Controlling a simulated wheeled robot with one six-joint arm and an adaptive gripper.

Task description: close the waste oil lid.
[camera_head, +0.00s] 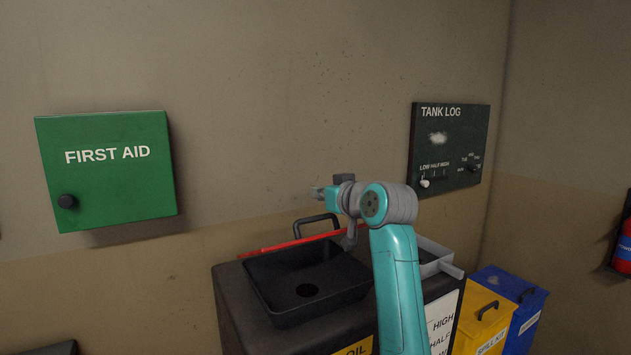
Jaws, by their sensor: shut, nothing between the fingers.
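The dark waste oil tank (235,309) stands against the wall, with a yellow label partly reading "OIL" on its front. A black square basin (308,292) with a drain hole is on its top, uncovered. A thin red edge (280,246), apparently the raised lid seen nearly edge-on, runs along the back of the basin. A black handle (318,219) shows just above it. My gripper (350,243) appears small and shut, pointing down over the basin's back right side, near the right end of the red edge. I cannot tell whether it touches the lid.
A grey tray (440,262) sits at the tank's right, partly behind my arm. A yellow bin (482,318) and blue bin (520,295) stand further right. A green first aid box (108,185) and a tank log board (450,145) hang on the wall.

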